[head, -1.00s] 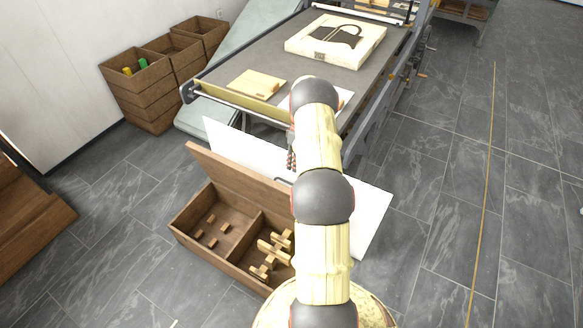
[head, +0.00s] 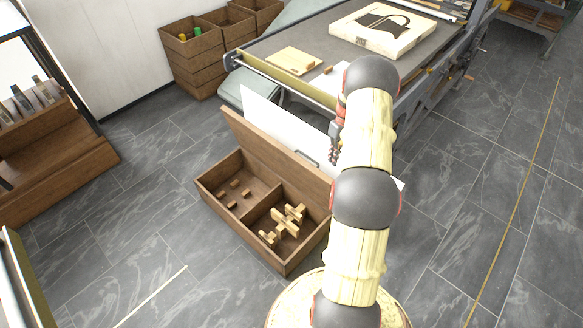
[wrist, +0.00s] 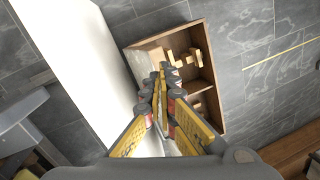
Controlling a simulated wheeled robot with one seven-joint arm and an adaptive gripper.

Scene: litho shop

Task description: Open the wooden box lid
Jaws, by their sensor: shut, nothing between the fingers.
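The wooden box (head: 241,225) stands on the floor, its lid (head: 262,146) raised and leaning back from the rear edge. Two compartments show inside, with small wooden pieces in the left one and cross-shaped wooden pieces (head: 285,225) in the right one. My gripper (head: 334,152) is beside the lid's right part, close to the handle; contact cannot be told. In the wrist view the box (wrist: 209,62) lies beyond my closed, empty fingers (wrist: 164,82). My arm hides the lid's right end in the head view.
A white panel (head: 268,117) stands behind the lid. Wooden bins (head: 195,50) stand back left, a wooden rack (head: 55,140) far left. The floor left of the box is clear.

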